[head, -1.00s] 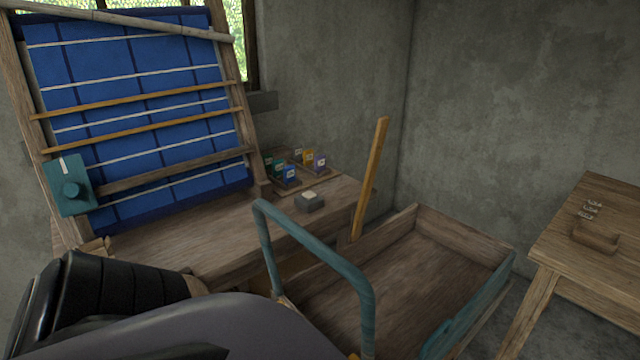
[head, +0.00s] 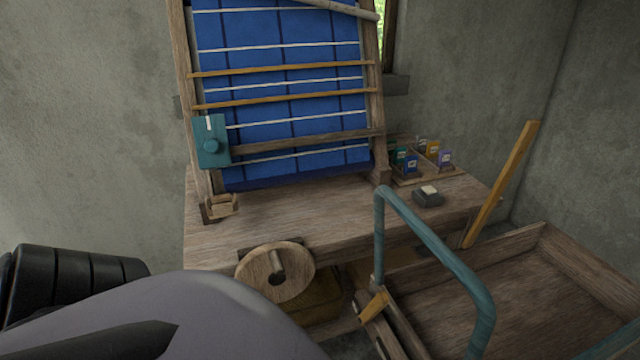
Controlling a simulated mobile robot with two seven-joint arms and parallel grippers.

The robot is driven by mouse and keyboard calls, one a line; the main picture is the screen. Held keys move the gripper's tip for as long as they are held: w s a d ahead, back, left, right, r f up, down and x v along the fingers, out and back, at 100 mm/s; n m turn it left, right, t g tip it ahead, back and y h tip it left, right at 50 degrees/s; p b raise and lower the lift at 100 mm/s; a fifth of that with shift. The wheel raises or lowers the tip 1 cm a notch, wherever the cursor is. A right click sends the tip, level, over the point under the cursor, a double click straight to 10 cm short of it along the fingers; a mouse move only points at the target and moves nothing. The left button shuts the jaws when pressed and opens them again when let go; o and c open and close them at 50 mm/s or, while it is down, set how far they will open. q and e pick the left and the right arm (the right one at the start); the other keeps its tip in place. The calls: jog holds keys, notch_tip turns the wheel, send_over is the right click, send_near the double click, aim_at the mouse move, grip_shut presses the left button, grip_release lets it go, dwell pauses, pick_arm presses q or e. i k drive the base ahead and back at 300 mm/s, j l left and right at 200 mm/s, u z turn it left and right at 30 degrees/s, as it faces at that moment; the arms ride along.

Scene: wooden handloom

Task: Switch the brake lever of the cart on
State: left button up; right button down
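The cart (head: 570,255) is a wooden box at the lower right with a bent teal handle (head: 435,240) over its near left side. A long light-wood bar (head: 500,185) leans up to the right at the cart's far left side. A short light-wood piece (head: 374,304) sits low at the cart's left end, by the foot of the handle. I cannot tell which of these is the brake lever. Part of my arm fills the lower left, apart from the cart. Neither gripper's fingers show.
A round wooden wheel (head: 275,272) is on the bench's front. A teal box (head: 212,145) is on the loom frame. A small grey block (head: 428,197) and several coloured packets lie on the bench's right.

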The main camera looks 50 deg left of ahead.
aim_at(379, 301)
jog(key=l+u, duration=0.1)
jog(key=u, duration=1.65)
jog(key=i+l, duration=0.05)
jog(key=l, duration=0.05)
